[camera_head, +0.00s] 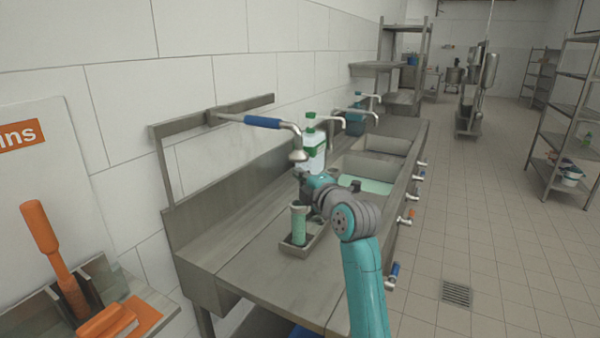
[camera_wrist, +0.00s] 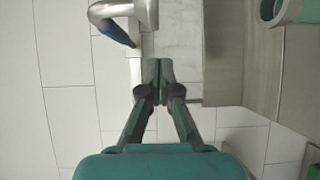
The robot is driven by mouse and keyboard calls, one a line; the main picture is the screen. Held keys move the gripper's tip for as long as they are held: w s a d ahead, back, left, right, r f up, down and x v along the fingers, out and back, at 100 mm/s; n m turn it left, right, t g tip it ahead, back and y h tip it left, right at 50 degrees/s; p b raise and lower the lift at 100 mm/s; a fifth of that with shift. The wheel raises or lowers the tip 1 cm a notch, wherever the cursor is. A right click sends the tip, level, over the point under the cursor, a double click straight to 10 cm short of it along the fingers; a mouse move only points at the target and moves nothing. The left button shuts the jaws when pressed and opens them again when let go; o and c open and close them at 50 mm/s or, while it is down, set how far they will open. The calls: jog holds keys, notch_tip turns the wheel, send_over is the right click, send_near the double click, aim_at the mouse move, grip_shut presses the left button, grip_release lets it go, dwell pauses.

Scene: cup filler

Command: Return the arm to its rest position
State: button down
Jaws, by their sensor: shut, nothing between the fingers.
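My gripper (camera_wrist: 157,78) is shut in the wrist view, its two dark fingers meeting with nothing between them. It points toward the tiled wall and the metal tap (camera_wrist: 146,14), apart from the cup. In the head view my teal arm reaches over the counter, and its wrist largely hides the gripper. A green cup (camera_head: 298,226) stands upright in a small metal tray (camera_head: 312,243) on the steel counter, just left of my wrist. The cup's rim also shows at the top right of the wrist view (camera_wrist: 292,12). Its contents cannot be made out.
The tap with a blue sleeve (camera_head: 262,122) hangs above the cup and wrist. A green-labelled bottle (camera_head: 312,145) stands behind my wrist, with sinks (camera_head: 370,167) beyond. An orange-handled tool (camera_head: 52,250) is at the left. The tiled floor (camera_head: 510,250) at right is clear.

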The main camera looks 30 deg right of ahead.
jog(key=s, duration=0.7)
jog(key=shift+s, duration=0.4)
